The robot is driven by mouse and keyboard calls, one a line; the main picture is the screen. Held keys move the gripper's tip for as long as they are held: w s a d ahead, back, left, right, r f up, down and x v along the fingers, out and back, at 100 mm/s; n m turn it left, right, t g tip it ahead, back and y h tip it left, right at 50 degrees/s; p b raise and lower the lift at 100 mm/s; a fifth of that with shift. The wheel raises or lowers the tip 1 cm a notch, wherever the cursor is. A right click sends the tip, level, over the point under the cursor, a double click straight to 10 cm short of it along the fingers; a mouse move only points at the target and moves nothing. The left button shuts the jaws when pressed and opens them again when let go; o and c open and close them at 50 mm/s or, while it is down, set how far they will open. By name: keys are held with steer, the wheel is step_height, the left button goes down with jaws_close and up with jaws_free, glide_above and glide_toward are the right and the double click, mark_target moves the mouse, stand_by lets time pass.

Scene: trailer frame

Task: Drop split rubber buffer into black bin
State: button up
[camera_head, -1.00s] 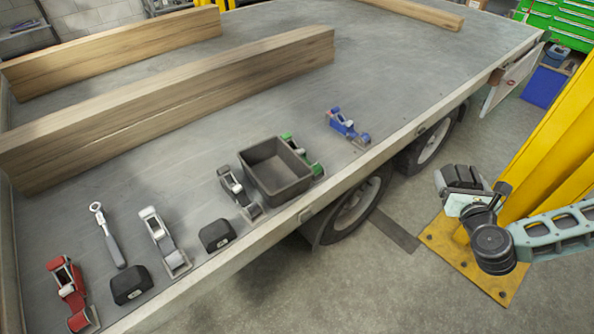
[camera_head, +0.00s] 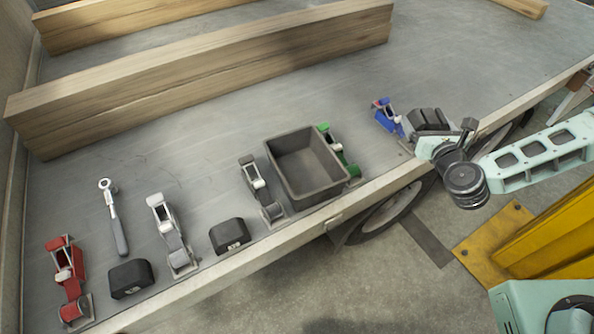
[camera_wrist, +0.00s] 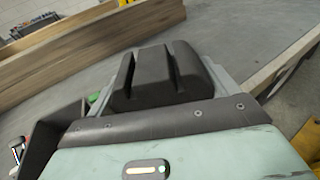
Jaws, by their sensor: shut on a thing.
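The black bin (camera_head: 345,180) is a dark open box near the trailer's front edge, and its inside looks empty. Its wall also shows at the lower left of the wrist view (camera_wrist: 47,142). My gripper (camera_head: 430,120) is at the trailer edge, right of the bin and beside the blue ratchet buckle. It is shut on a dark block between its fingers, which I take to be the split rubber buffer (camera_wrist: 153,75). Two black rubber blocks lie on the deck, one left (camera_head: 131,278) and one nearer the bin (camera_head: 229,236).
Buckles stand along the edge: red (camera_head: 68,280), grey (camera_head: 170,235), another grey (camera_head: 260,190), green (camera_head: 343,155) against the bin, and blue (camera_head: 387,117). A ratchet wrench (camera_head: 112,215) lies left. Timber beams (camera_head: 200,75) cross behind. A yellow post (camera_head: 540,240) stands right.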

steer(key=w+a+f+n+y+b, duration=0.1)
steer(key=a+n+y+b, duration=0.1)
steer(key=a+b, duration=0.45)
steer(key=w+a+f+n+y+b, duration=0.1)
steer(key=w+a+y+b, duration=0.1)
steer(key=a+b, duration=0.4)
steer(key=s+a+n+g+y+b, duration=0.1)
steer(key=s+a+y+b, duration=0.2)
steer(key=a, duration=0.5)
steer(key=s+a+n+g+b, duration=0.2)
steer(key=a+b, duration=0.3)
steer(key=a, duration=0.3)
steer(key=shift+y, duration=0.3)
step_height(320, 180, down, 5)
steer(key=b, duration=0.4)
steer(key=shift+s+d+f+b, duration=0.1)
steer(key=shift+f+b, duration=0.05)
steer(key=shift+b, duration=0.25)
steer(key=o, duration=1)
steer(key=shift+c, duration=0.2)
steer(key=shift+s+d, duration=0.1)
